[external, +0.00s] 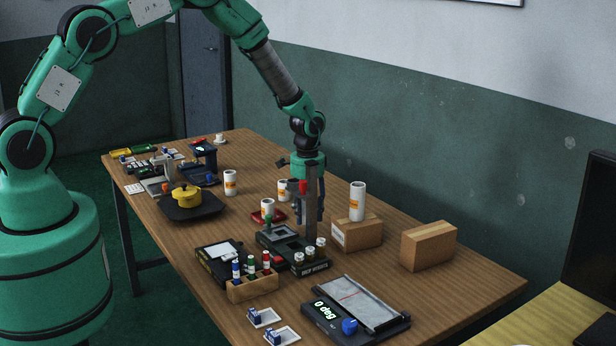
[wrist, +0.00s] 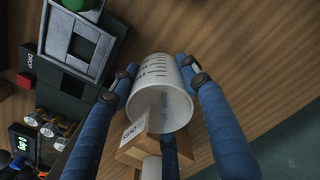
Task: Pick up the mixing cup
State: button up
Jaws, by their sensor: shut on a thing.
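In the external view my gripper (external: 308,205) points down over the middle of the table, beside the grey column of a dark device. I cannot make out the cup there; the column and fingers appear to hide it.
A cardboard box (external: 357,233) with a white cylinder (external: 357,202) on it stands close to the right. Another box (external: 428,245) is farther right. Bare wood shows along the right front edge.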

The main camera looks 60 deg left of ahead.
notch_tip(320, 180, up, 7)
jog(key=shift+f, duration=0.15)
